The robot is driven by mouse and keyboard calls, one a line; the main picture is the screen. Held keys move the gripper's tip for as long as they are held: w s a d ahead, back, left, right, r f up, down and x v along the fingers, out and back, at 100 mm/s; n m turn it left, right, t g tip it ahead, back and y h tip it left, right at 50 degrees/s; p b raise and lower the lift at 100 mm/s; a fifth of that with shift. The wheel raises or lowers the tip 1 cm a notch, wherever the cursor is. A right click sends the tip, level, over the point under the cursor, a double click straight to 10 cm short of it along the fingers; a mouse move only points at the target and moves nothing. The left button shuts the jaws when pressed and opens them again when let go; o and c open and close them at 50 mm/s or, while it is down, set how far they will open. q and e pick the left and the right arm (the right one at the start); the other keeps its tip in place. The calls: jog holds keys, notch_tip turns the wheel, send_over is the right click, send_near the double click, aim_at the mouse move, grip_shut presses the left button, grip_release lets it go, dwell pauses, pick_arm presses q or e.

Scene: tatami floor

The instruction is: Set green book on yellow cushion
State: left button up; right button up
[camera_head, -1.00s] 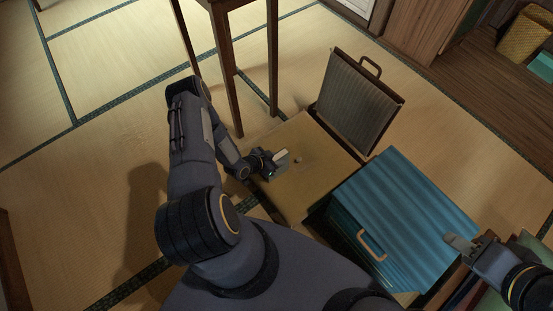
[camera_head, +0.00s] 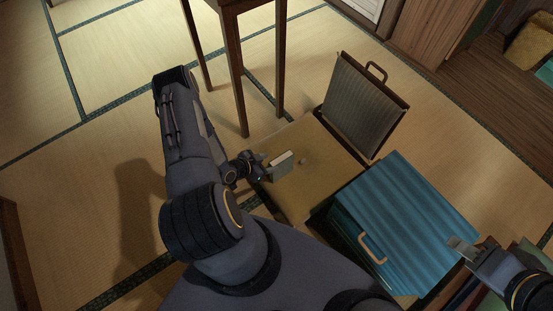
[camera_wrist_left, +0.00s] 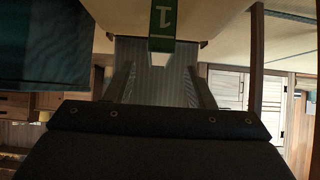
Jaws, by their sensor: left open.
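The green book (camera_head: 281,163) stands upright on the yellow cushion (camera_head: 296,200), its pale page edge facing up. In the left wrist view, which is upside down, the green book (camera_wrist_left: 162,22) shows a white mark on its spine, past and between the spread fingers. My left gripper (camera_head: 262,168) is open and empty, low over the cushion just left of the book. Its two fingers also show in the left wrist view (camera_wrist_left: 160,88). My right gripper (camera_head: 461,247) is by the right edge of the blue box; its fingers are too small to judge.
A blue ribbed box (camera_head: 410,205) with a tan handle stands right of the cushion. A dark-framed backrest (camera_head: 361,105) rises behind the cushion. A wooden table's legs (camera_head: 236,85) stand behind my left arm. The tatami at the left is clear.

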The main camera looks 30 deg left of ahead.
pick_arm(q)
jog(key=w+a+r+n+g+y, duration=0.15)
jog(key=a+r, duration=0.25)
jog(key=r, duration=0.7)
jog(key=w+a+r+g+y, duration=0.1)
jog(key=w+a+r+y, duration=0.3)
jog(key=r, duration=0.7)
notch_tip(320, 180, up, 10)
jog(key=s+d+n, duration=0.1)
jog(key=s+n, duration=0.1)
jog(key=s, duration=0.1)
jog(key=s+d+r+n+g+h, duration=0.1)
jog(key=s+d+r+h, duration=0.4)
jog(key=s+d+r, duration=0.9)
jog(key=s+d+n, duration=0.1)
jog(key=s+d, duration=0.2)
jog(key=s, duration=0.1)
jog(key=shift+s+r+n+g, duration=0.25)
jog(key=shift+s+n+g, duration=0.1)
